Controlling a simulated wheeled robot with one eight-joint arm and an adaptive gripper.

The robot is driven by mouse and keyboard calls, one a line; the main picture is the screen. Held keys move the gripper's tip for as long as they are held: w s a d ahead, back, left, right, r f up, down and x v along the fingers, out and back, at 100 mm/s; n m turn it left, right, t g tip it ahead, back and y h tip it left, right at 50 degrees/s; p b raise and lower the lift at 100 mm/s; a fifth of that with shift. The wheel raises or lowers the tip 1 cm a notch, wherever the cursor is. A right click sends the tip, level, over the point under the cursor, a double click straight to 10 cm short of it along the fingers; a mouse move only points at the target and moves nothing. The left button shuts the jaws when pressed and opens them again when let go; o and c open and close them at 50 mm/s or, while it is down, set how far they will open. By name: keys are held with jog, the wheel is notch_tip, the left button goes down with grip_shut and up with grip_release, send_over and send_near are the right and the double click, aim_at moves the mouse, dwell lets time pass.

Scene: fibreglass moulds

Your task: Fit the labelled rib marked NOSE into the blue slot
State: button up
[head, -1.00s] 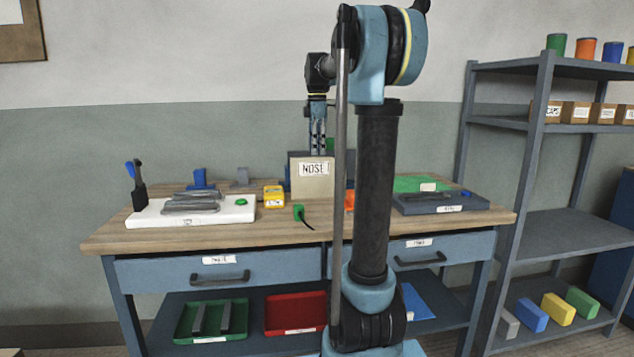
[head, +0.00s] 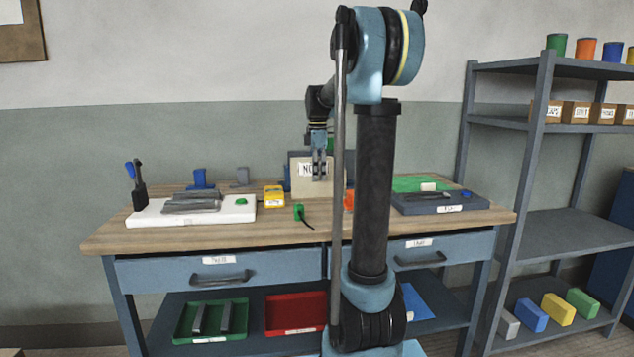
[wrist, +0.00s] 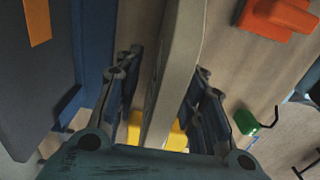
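The rib marked NOSE (head: 303,186) is a beige upright panel with a white label at the middle of the bench. My gripper (head: 319,177) overlaps it in the head view and covers part of the label. In the wrist view my gripper (wrist: 163,75) is open, with one finger on each side of the beige rib (wrist: 177,70). Gaps show between the rib and both fingers. A small blue block-like piece (head: 199,179) stands at the back left of the bench; I cannot tell if it holds the blue slot.
A white board (head: 140,216) with grey pieces lies at left. A yellow box (head: 273,197), a green item (head: 298,212) with a cable and an orange object (head: 349,200) stand near the rib. A dark tray (head: 415,207) lies at right. Bare wood shows in front.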

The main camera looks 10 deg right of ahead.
jog(key=shift+c, duration=0.6)
grip_shut()
